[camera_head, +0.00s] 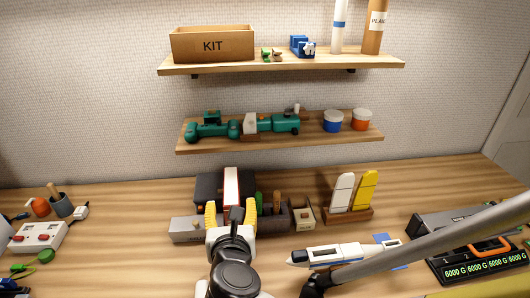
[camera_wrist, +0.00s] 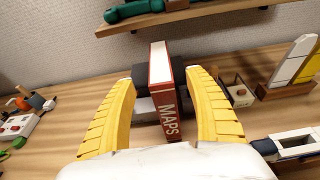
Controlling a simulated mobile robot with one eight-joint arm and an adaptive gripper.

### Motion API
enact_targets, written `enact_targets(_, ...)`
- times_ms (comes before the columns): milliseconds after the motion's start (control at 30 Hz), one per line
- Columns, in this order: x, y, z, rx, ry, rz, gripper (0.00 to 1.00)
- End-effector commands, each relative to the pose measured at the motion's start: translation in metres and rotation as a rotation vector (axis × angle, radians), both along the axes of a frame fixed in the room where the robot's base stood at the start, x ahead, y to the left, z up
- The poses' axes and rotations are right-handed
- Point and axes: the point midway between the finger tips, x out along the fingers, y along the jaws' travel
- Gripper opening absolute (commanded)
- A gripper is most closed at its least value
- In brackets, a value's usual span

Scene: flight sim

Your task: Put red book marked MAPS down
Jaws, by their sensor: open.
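The red book marked MAPS (camera_wrist: 167,108) stands upright in the wrist view, with its lettered spine towards me and its pale page edges on top. In the head view, its top (camera_head: 231,182) shows between and beyond my fingers. My gripper (camera_wrist: 160,75) has two yellow ribbed fingers spread apart, one on each side of the book, with a visible gap on both sides. In the head view, my gripper (camera_head: 232,205) is in front of the book over the desk. The book's lower end is hidden, so I cannot tell exactly what it rests on.
A dark grey box (camera_head: 207,187) and open wooden compartments (camera_head: 272,217) crowd around the book. A rack with white and yellow boards (camera_head: 348,213) stands to the right, behind a white model rocket (camera_head: 330,254). Shelves (camera_head: 300,139) hang above. Bare desk (camera_head: 130,225) lies to the left.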

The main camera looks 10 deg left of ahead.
Motion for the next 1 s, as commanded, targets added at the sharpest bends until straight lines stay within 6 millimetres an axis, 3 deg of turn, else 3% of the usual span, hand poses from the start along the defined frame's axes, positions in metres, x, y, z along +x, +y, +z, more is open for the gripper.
enact_targets(700,0.091,0.019,-0.028,0.000,0.001,-0.005,0.63)
enact_targets(1000,0.099,0.022,-0.027,0.001,0.001,-0.003,0.62)
